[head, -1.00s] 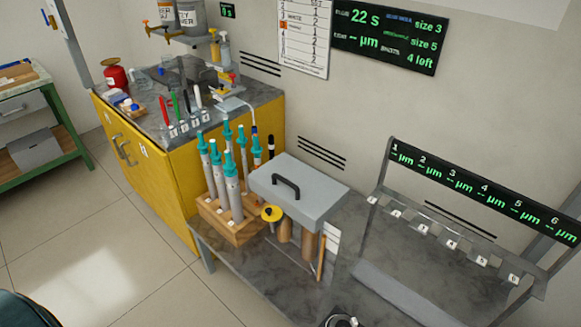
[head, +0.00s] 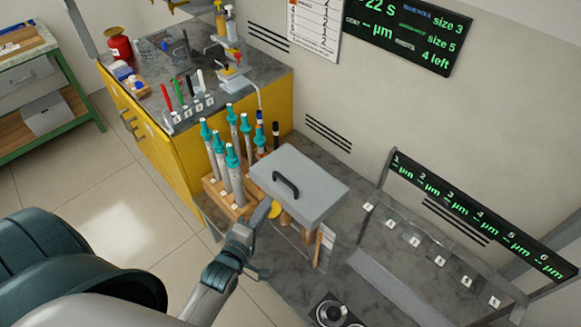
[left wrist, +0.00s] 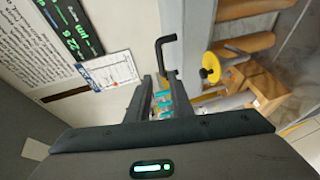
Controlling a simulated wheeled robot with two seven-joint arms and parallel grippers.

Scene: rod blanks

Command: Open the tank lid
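The tank lid (head: 318,182) is a flat grey slab with a black bar handle (head: 286,184) on top, and it lies closed on the tank. In the left wrist view the black handle (left wrist: 165,48) stands out from the grey lid (left wrist: 198,35), just beyond the fingers. My left gripper (head: 264,238) is at the near left of the tank, below handle height and apart from the handle. In the left wrist view its two fingers (left wrist: 163,95) are apart with nothing held between them. My right gripper is not in view.
A yellow round knob (left wrist: 210,67) sits below the lid, close to my left gripper. A wooden rack (head: 230,200) of teal-capped tubes stands left of the tank. A grey stand (head: 385,285) with numbered slots is on the right. A round dark device (head: 335,312) lies at the front.

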